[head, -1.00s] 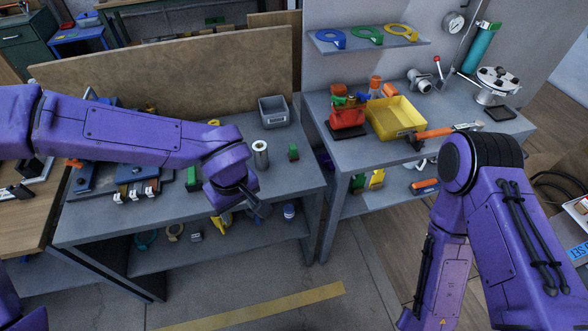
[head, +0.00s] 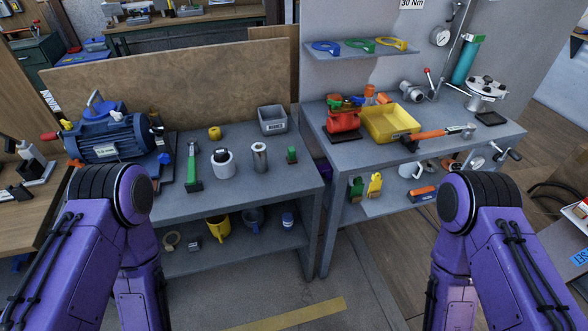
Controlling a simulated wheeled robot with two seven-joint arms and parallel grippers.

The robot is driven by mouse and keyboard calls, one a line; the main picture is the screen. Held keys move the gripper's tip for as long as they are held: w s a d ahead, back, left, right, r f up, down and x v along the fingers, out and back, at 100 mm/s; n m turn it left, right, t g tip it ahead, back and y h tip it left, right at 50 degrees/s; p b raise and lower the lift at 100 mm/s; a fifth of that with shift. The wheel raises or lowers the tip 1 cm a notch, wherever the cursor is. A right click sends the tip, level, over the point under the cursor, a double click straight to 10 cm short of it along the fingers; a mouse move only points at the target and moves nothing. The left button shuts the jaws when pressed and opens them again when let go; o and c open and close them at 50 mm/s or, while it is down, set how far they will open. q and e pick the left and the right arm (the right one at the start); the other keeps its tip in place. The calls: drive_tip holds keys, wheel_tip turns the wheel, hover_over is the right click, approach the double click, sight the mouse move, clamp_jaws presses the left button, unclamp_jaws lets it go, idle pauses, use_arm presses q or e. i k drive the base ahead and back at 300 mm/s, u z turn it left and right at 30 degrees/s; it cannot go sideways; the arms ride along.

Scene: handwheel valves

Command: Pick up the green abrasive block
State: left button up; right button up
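A small green block (head: 291,155) stands on the left grey bench (head: 240,203), near its right edge and right of a metal cylinder (head: 260,157). It looks like the abrasive block, though it is small in the head view. Nothing touches it. Both of my arms hang down at the left and right sides of the view. Neither gripper is visible, so I cannot see whether they hold anything.
A blue motor (head: 109,136) stands at left. A yellow tray (head: 391,123) sits on the right bench. The bench front is clear.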

sight(292, 159)
drive_tip(key=u, duration=0.45)
drive_tip(key=k, duration=0.15)
drive_tip(key=z, duration=1.25)
drive_tip(key=i, duration=0.85)
drive_tip(key=u, duration=0.6)
